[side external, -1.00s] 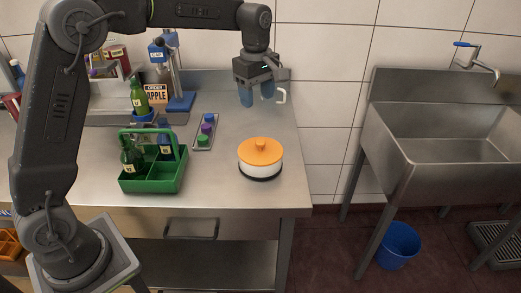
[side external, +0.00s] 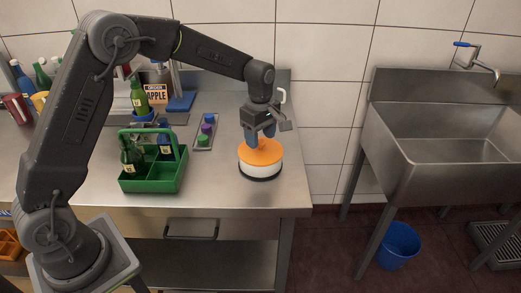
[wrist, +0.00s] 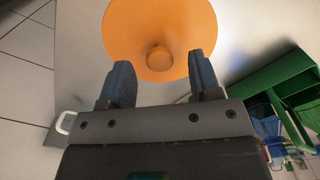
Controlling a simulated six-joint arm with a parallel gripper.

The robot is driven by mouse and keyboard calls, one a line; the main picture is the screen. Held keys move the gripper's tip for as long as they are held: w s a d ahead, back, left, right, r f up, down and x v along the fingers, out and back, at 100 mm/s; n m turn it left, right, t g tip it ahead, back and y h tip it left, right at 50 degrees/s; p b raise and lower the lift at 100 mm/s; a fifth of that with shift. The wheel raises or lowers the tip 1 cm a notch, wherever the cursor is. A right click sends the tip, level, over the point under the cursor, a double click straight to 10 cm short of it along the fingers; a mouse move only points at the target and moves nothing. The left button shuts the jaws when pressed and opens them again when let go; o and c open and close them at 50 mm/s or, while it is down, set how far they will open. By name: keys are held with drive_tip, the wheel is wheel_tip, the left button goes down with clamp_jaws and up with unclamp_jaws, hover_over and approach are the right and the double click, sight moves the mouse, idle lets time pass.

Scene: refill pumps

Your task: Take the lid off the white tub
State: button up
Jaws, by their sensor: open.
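The white tub (side external: 261,171) stands upright on the steel counter near its right front, with a dark base band. Its round orange lid (side external: 262,154) is on it. In the wrist view the lid (wrist: 127,33) fills the top middle, and its round knob (wrist: 159,57) shows between and just beyond the fingertips. My gripper (side external: 262,138) is open above the lid, its blue fingers pointing down and hiding the knob in the side view. In the wrist view my gripper (wrist: 160,72) has one finger either side of the knob's line. Whether the fingers touch the lid I cannot tell.
A green bottle carrier (side external: 152,182) with bottles stands left of the tub. A sink (side external: 445,145) is off to the right, past the counter's edge. Bare counter surrounds the tub's front.

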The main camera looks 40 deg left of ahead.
wheel_tip(320, 180, down, 2)
drive_tip(key=shift+f, duration=0.15)
drive_tip(key=c, duration=1)
